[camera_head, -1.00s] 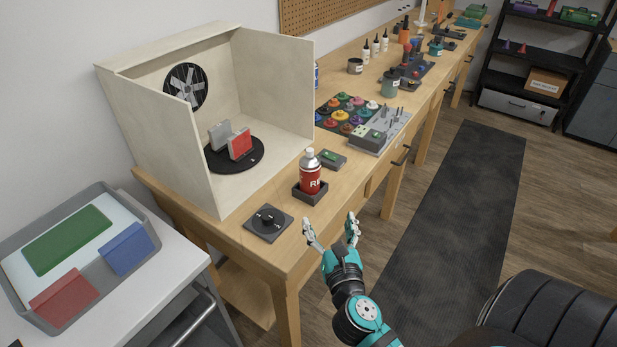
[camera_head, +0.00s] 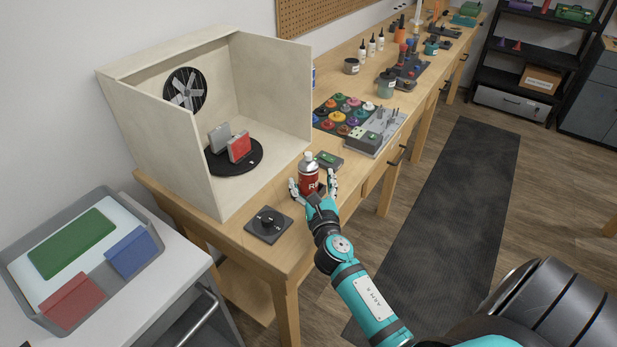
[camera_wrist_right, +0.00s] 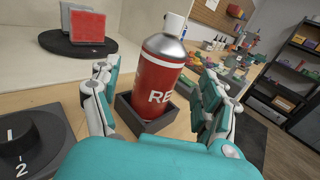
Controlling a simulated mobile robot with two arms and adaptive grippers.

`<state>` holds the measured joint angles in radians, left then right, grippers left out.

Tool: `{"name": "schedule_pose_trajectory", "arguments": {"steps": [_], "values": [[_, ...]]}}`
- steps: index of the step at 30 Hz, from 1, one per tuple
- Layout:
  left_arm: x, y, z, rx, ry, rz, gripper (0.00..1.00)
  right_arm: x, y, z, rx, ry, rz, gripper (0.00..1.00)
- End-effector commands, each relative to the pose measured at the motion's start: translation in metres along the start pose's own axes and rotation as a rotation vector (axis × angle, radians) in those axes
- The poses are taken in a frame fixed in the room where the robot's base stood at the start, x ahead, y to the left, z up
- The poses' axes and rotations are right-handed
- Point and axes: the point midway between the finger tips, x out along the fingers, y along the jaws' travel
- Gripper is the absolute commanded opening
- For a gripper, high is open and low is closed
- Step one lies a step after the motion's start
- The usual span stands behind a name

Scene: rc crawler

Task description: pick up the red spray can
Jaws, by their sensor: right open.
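The red spray can (camera_head: 308,178) stands upright near the front edge of the workbench, with a silver top and a red body. In the right wrist view the can (camera_wrist_right: 157,80) sits in a dark square holder (camera_wrist_right: 147,124). My right gripper (camera_head: 314,184) is open, with one finger on each side of the can. In the right wrist view the gripper (camera_wrist_right: 155,90) shows gaps between its fingers and the can. The can's lower part is partly hidden by the gripper in the head view. My left gripper is not in view.
A black dial box (camera_head: 268,225) lies left of the can. A pale booth (camera_head: 160,140) with a turntable (camera_head: 250,163) stands behind. A small dark box with a green top (camera_head: 328,160) and paint pots (camera_head: 343,114) lie beyond the can.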

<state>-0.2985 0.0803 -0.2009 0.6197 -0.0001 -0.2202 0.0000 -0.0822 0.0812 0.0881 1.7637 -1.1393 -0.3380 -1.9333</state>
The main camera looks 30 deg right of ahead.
Motion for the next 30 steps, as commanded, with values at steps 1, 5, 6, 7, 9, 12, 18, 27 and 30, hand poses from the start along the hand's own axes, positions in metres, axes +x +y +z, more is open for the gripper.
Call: {"name": "schedule_pose_trajectory", "arguments": {"steps": [1,5,6,7,9,12,18,27,30], "values": [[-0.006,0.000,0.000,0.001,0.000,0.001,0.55,0.009,0.000,0.006,0.003,-0.002,-0.001,0.78],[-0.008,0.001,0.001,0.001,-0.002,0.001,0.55,0.029,0.000,0.005,0.002,-0.001,-0.001,0.78],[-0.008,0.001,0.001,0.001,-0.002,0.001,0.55,0.034,0.000,0.005,0.002,-0.001,-0.001,0.78],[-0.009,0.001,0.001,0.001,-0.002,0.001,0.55,0.037,0.000,0.005,0.002,-0.001,-0.001,0.78],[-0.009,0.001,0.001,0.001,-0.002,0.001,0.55,0.041,0.000,0.005,0.002,-0.001,0.000,0.78],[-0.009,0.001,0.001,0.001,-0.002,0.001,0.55,0.043,0.000,0.004,0.001,0.000,0.001,0.78],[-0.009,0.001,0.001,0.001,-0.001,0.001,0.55,0.042,0.000,0.004,0.001,0.000,0.000,0.72],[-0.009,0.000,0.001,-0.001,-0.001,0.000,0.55,0.042,0.000,0.004,0.001,0.000,0.000,0.32],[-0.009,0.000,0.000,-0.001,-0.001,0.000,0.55,0.042,0.000,0.004,0.001,0.000,0.000,0.19]]}}
